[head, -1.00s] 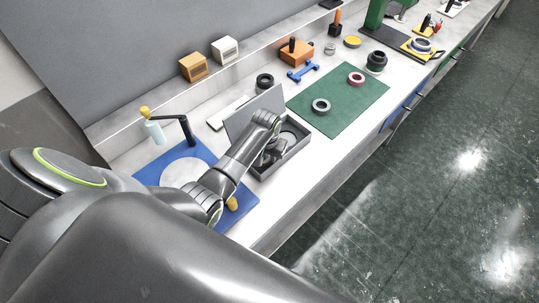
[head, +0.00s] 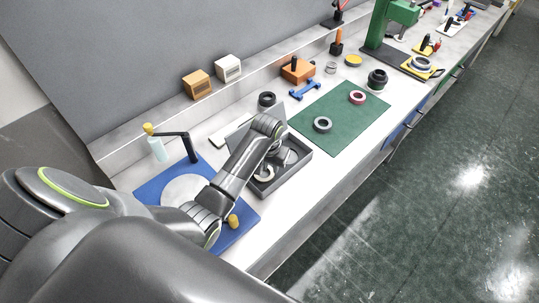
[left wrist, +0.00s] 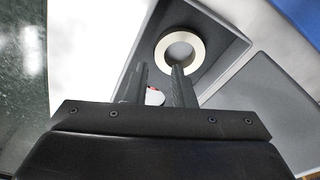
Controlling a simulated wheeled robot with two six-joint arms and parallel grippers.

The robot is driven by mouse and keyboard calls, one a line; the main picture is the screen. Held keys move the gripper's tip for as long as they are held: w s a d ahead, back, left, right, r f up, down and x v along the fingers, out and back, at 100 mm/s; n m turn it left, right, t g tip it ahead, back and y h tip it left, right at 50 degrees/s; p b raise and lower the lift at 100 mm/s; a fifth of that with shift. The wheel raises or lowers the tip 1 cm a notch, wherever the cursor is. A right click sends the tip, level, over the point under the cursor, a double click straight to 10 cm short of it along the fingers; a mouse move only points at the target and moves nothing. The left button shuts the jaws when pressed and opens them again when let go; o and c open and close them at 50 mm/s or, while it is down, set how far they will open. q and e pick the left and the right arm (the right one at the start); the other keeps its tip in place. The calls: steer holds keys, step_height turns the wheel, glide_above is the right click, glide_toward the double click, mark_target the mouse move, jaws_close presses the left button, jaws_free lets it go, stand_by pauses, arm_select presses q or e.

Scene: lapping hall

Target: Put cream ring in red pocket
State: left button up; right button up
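The cream ring (left wrist: 163,43) lies flat inside a grey open box in the left wrist view; in the head view the ring (head: 265,174) shows partly below my gripper. My left gripper (left wrist: 159,70) is open over the box, its fingers apart with nothing held between them. The right-hand fingertip overlaps the ring's near edge in the picture; I cannot tell if they touch. A small red and white patch (left wrist: 153,96) shows between the fingers. The red pocket cannot be made out clearly. The left gripper also shows in the head view (head: 270,157). My right gripper is not in view.
The grey box (head: 296,170) stands near the bench's front edge, its lid raised behind it. A green mat (head: 341,132) holds a grey ring (head: 322,125) and a dark red ring (head: 357,97). A blue mat (head: 152,190) with a lever stand lies to the left.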

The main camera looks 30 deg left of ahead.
mark_target(269, 179)
arm_select(q)
step_height(269, 179, up, 6)
steer(key=shift+s+r, duration=0.15)
steer(key=shift+s, duration=0.25)
stand_by(0.3)
